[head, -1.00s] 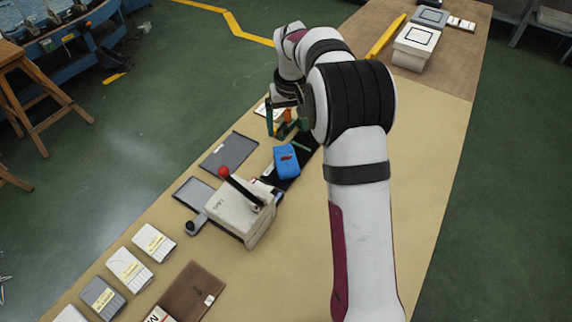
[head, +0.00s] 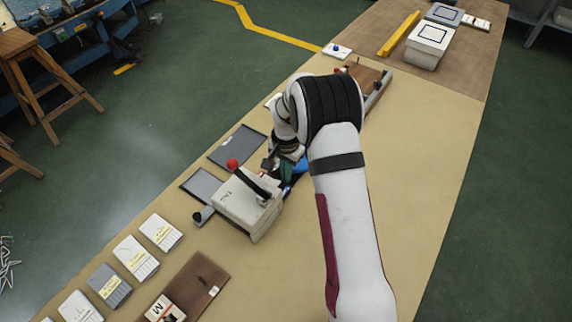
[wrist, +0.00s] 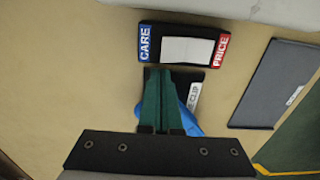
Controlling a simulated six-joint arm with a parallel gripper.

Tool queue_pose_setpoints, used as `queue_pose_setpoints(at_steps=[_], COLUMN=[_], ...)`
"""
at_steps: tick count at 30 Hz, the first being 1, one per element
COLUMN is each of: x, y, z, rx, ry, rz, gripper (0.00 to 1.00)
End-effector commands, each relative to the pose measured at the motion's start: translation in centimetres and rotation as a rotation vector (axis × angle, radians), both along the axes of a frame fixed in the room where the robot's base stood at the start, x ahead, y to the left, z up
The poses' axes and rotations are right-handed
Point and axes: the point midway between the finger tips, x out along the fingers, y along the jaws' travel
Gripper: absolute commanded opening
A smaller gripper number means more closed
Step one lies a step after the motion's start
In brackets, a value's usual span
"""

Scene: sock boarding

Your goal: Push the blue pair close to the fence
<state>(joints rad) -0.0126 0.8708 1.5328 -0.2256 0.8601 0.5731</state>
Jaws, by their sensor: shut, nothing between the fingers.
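The blue pair (head: 299,167) is mostly hidden by my arm and gripper in the head view, just beyond the white press. In the wrist view the blue pair (wrist: 187,120) shows beside and behind my green fingers, over a black strip marked CLIP (wrist: 206,82). My gripper (wrist: 164,70) is shut with nothing between the fingers; whether it touches the pair I cannot tell. In the head view my gripper (head: 286,174) is low beside the press. A black holder with CARE and PRICE ends (wrist: 180,48) lies ahead of the fingertips. I cannot tell which part is the fence.
The white press (head: 245,203) with a red-knobbed lever stands close to my gripper. Two dark trays (head: 237,146) (head: 202,186) lie on its left. Several cards (head: 136,258) and a brown board (head: 188,287) are nearer. The table's right side is clear.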

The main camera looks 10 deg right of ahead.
Motion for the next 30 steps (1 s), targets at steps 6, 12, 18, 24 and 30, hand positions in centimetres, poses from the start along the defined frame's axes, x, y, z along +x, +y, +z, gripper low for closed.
queue_pose_setpoints(at_steps=[6, 12, 18, 24, 30], x=[0.0, 0.3, 1.5, 1.4, 1.5], y=[0.0, -0.2, -1.5, -1.4, -1.4], z=[-0.3, -0.2, -0.2, -0.2, 2.4], rx=[0.000, 0.001, 0.000, 0.000, -0.001], ry=[0.000, -0.001, -0.001, -0.001, -0.005], rz=[0.000, 0.000, 0.000, 0.001, 0.000], gripper=[0.00, 0.00, 0.00, 0.00, 0.00])
